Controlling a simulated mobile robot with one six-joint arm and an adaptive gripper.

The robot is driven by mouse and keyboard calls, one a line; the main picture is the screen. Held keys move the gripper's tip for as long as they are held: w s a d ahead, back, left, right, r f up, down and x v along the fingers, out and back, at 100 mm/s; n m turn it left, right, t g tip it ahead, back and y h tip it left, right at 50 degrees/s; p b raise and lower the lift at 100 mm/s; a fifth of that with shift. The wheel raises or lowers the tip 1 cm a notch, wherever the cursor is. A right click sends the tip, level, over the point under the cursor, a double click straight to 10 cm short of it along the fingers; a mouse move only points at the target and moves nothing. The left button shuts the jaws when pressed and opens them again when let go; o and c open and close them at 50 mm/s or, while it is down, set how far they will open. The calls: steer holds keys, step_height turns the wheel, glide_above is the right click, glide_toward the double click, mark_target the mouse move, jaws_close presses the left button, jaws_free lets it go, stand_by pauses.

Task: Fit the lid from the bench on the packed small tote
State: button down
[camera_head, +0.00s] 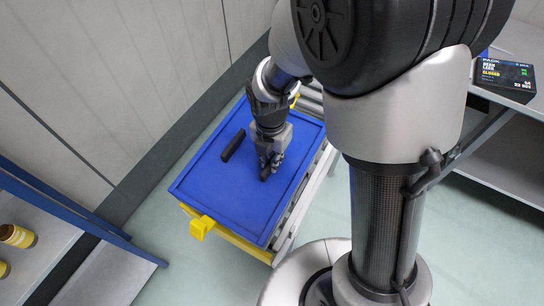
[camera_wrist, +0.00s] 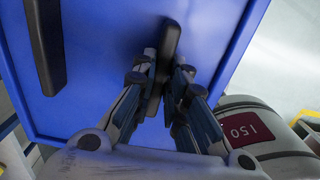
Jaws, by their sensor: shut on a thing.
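The blue lid (camera_head: 225,185) lies roughly level, with two dark bar handles on its top. One handle (camera_head: 233,145) stands free; it also shows in the wrist view (camera_wrist: 44,45). My gripper (camera_head: 269,167) points down at the lid and is shut on the other handle (camera_wrist: 169,50), between its fingers in the wrist view (camera_wrist: 168,85). Below the lid's near edge a yellow strip and a yellow clip (camera_head: 202,227) show, and another yellow bit shows at the far edge. The lid hides most of what is under it, so I cannot tell whether it sits flush on the tote.
A roller stand (camera_head: 288,221) shows along the lid's right side. A grey wall (camera_head: 110,80) rises at the left. A blue-edged shelf (camera_head: 115,275) with yellow cylinders (camera_head: 17,236) is at lower left. Pale floor is open around.

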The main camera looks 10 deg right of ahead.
steer(key=c, duration=1.5)
jaws_free()
steer(key=shift+r, duration=0.15)
steer(key=r, duration=1.1)
steer(key=shift+s+a+r, duration=0.15)
steer(key=shift+s+r, duration=0.1)
steer(key=shift+r, duration=0.15)
steer(key=s+d+r+m+t, duration=0.1)
steer(key=s+d+r+m, duration=0.1)
steer(key=s+m, duration=0.3)
steer(key=s+d+r+m+t, duration=0.1)
steer(key=s+d+r+m, duration=0.2)
steer(key=m, duration=1.1)
steer(key=s+d+r+m+t, duration=0.2)
steer(key=s+d+r+m, duration=0.1)
steer(key=s+m, duration=0.4)
steer(key=shift+s+r+m, duration=0.2)
steer(key=shift+r+m, duration=0.3)
steer(key=shift+m, duration=0.7)
